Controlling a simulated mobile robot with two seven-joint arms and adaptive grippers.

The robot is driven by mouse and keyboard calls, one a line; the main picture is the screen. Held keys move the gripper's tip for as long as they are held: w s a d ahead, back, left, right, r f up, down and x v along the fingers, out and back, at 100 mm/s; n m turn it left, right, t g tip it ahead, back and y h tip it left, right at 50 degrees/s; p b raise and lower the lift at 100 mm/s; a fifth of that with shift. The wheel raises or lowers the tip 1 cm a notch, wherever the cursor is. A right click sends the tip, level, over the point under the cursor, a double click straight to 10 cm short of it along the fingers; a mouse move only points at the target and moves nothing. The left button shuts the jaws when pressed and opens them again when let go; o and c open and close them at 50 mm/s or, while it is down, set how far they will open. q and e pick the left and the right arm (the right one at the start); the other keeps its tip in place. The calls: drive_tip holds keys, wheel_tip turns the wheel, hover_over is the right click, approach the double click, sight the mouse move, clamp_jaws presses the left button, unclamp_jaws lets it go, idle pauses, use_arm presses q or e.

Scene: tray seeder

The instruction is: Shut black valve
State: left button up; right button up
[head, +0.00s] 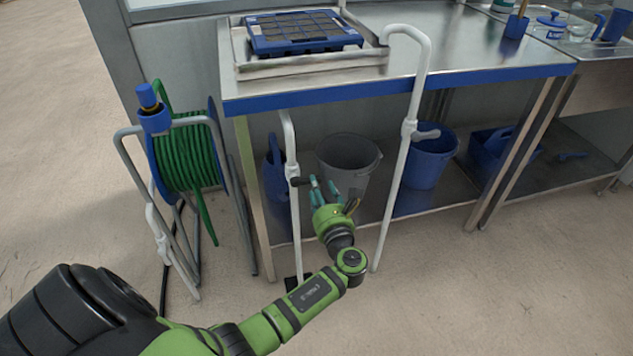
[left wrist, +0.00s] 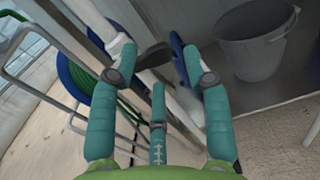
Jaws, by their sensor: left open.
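The black valve (head: 301,181) is a short dark handle on the left white pipe (head: 294,215), below the table edge in the head view. It points right, toward my left gripper (head: 322,186). In the left wrist view the black valve (left wrist: 154,56) lies between the tips of my open left gripper (left wrist: 158,70). The handle looks roughly level in the head view. I cannot tell whether any finger touches it. My right gripper is not in view.
A grey bucket (head: 350,165) and a blue bucket (head: 428,158) stand on the lower shelf. A green hose reel (head: 187,158) is on the left. Another white pipe (head: 395,185) rises right of my gripper. A seed tray (head: 303,30) sits on the table.

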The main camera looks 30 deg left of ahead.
use_arm(q)
drive_tip(key=shift+x, duration=1.9)
clamp_jaws()
unclamp_jaws()
